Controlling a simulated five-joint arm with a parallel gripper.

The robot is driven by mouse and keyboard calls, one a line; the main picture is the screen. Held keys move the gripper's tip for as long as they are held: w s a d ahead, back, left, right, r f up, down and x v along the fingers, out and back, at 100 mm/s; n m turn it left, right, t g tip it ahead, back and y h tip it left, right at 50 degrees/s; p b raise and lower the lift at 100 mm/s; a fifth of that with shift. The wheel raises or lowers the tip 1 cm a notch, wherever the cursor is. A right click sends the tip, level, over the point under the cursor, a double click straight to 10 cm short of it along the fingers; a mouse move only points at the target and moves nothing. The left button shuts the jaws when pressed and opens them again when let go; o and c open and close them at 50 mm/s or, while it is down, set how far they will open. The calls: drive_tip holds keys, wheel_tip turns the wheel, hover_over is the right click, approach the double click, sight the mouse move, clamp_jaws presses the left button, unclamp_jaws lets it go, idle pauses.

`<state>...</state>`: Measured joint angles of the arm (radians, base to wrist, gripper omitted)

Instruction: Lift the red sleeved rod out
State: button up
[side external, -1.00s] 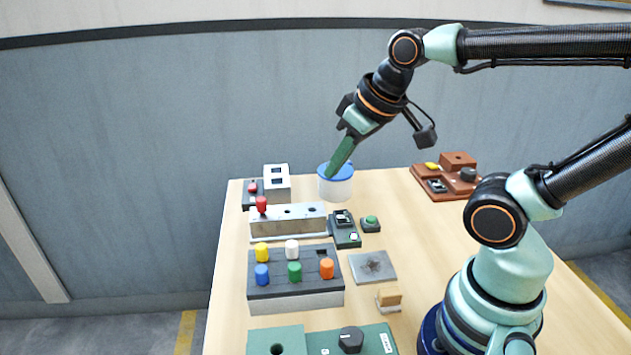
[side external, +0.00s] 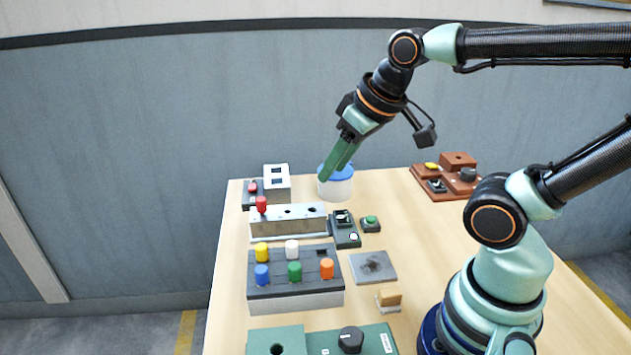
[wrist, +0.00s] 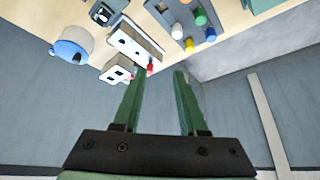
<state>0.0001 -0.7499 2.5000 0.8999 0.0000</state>
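The red sleeved rod (side external: 261,204) stands upright at the left end of a silver block (side external: 290,222) with dark holes in its top. Its lower part is hidden in the block. In the wrist view a red piece, likely the rod (wrist: 150,67), shows at the block's end, just beside the left fingertip. My gripper (side external: 326,178) has green fingers tilted down to the left, above and to the right of the rod. The wrist view shows my gripper (wrist: 160,74) with its fingers apart and nothing between them.
A white pot with a blue lid (side external: 336,186) stands behind the fingers. A grey rack (side external: 296,288) of coloured caps is in front. Dark switch boxes (side external: 344,230) sit at the block's right.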

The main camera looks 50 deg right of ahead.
drive_tip(key=shift+o, duration=1)
drive_tip(key=m+g, duration=0.6)
drive_tip(key=m, duration=1.4)
hover_over(261, 199)
wheel_tip(261, 199, down, 6)
wheel_tip(261, 199, down, 12)
drive_tip(key=shift+f, duration=0.1)
